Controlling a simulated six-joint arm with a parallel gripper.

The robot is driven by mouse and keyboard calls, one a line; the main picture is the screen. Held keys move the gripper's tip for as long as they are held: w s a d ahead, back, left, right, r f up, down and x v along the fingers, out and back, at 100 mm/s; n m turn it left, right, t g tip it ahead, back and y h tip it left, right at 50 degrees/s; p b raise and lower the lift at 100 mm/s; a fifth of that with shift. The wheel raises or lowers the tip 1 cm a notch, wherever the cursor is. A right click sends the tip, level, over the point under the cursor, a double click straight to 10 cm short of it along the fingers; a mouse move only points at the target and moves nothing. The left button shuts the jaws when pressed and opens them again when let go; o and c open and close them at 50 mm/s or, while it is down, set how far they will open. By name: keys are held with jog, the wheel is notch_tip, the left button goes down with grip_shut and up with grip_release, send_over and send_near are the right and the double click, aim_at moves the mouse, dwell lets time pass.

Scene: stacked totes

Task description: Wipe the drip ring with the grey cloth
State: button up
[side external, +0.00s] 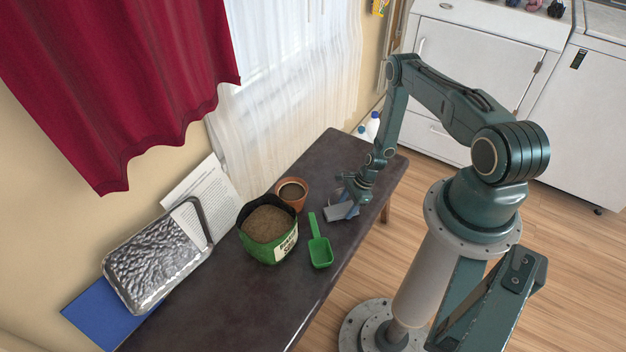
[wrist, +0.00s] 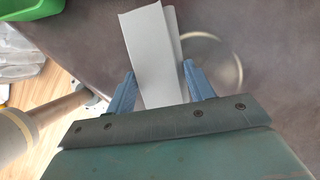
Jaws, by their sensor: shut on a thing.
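The grey cloth (wrist: 150,50) is folded and held between the two blue fingers of my gripper (wrist: 160,72) in the wrist view. In the side view the cloth (side external: 341,212) lies low at the table top under my gripper (side external: 352,194). Whether it touches the table I cannot tell. The drip ring (wrist: 216,62) is a pale round mark on the dark table, just right of the cloth in the wrist view. The cloth and right finger cover part of its left side. I cannot make out the ring in the side view.
A green scoop (side external: 319,250) lies left of the gripper on the dark table (side external: 240,312). A foil tray (side external: 157,262), papers (side external: 203,199) and a blue folder (side external: 106,312) are farther left.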

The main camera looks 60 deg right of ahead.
jog(key=shift+d, duration=0.45)
jog(key=shift+d+f, duration=0.2)
jog(key=shift+d, duration=4.2)
jog(key=shift+a, duration=5.45)
jog(key=shift+w+a, duration=0.1)
jog(key=shift+w, duration=1.15)
jog(key=shift+d, duration=5.35)
jog(key=shift+a, duration=5.4)
jog(key=shift+d+r, duration=0.1)
jog(key=shift+r, duration=4.05)
